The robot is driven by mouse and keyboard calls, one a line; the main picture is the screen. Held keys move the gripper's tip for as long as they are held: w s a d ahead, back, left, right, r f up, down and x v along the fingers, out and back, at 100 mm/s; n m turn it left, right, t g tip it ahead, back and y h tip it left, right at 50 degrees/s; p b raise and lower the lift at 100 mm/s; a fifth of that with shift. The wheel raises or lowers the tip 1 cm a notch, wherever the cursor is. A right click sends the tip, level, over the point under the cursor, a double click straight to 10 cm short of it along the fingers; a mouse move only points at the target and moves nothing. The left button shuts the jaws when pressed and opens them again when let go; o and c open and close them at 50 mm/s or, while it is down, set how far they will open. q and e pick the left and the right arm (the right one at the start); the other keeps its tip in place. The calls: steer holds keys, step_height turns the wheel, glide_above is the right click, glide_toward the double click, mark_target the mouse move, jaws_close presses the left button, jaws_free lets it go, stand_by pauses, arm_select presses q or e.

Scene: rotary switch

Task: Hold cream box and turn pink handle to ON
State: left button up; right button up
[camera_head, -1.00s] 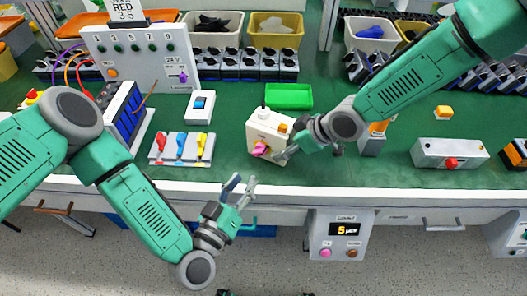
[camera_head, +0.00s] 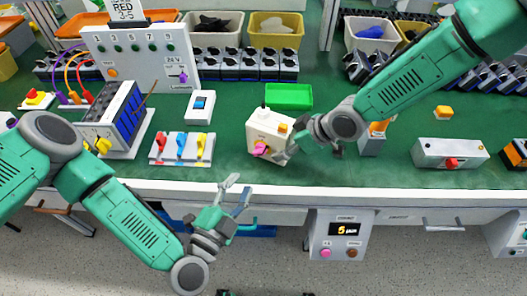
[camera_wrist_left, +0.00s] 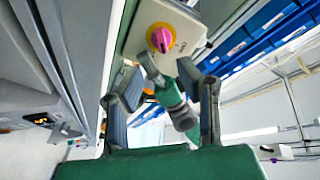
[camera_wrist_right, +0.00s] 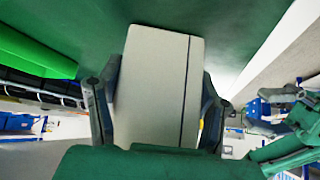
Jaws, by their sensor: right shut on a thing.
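The cream box (camera_head: 265,124) stands on the green bench near its front edge. Its pink handle (camera_head: 261,149) is on the face toward the front; the left wrist view shows the handle (camera_wrist_left: 161,40) on a yellow round base. My right gripper (camera_head: 287,149) is shut on the cream box from the right; the right wrist view shows the box (camera_wrist_right: 155,90) between its fingers. My left gripper (camera_head: 236,192) is open and empty, in front of the bench edge, apart from the box and the handle. I cannot read the handle's ON mark.
A green tray (camera_head: 289,96) lies behind the box. A panel of red, blue and yellow levers (camera_head: 181,148) is to its left, and a grey box with a red button (camera_head: 450,153) to the right. The bench's white front edge (camera_head: 330,193) lies near my left gripper.

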mark_target(258, 156)
arm_select(q)
steer(key=x, duration=0.8)
steer(key=shift+a, duration=0.1)
